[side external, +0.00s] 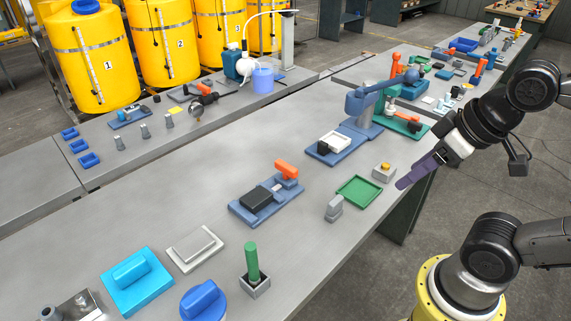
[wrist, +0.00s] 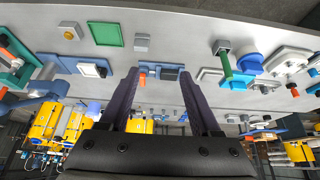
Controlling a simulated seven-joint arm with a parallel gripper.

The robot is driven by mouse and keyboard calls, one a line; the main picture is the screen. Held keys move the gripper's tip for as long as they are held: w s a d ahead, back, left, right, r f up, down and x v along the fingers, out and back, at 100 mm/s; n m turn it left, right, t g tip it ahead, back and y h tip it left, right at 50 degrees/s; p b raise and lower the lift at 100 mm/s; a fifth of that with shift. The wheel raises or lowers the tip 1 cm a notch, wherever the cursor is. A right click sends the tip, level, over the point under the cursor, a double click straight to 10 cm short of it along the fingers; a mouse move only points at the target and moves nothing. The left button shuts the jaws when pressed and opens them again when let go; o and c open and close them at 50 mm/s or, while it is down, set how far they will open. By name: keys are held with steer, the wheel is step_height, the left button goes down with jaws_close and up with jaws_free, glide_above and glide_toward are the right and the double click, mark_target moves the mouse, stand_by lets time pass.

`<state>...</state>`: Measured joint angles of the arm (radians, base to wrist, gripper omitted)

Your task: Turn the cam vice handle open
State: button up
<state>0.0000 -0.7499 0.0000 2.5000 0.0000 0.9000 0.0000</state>
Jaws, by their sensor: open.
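The cam vice (side external: 240,212) is a blue base on the grey bench in the middle of the side external view, with a dark block on it. Its orange handle (side external: 286,170) is at the base's far right end. In the wrist view the vice (wrist: 170,74) and its orange handle (wrist: 143,79) show between my fingers, farther off. My gripper (side external: 405,183) has purple fingers and is at the bench's right edge, to the right of the vice and apart from it. In the wrist view my gripper (wrist: 158,76) is open with nothing between its fingers.
A green tray (side external: 359,190), a yellow-button box (side external: 383,172) and a small grey block (side external: 334,208) sit between my gripper and the vice. A blue lever press (side external: 368,105) stands behind. A green post (side external: 252,263) stands nearer the front. Bare bench lies left of the vice.

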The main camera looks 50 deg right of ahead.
steer(key=shift+s, duration=0.1)
steer(key=w+r, duration=0.8)
steer(key=r, duration=0.1)
steer(key=g, duration=0.6)
glide_above(286, 165)
step_height(286, 165, down, 17)
step_height(286, 165, down, 14)
steer(key=shift+c, duration=0.4)
jaws_close()
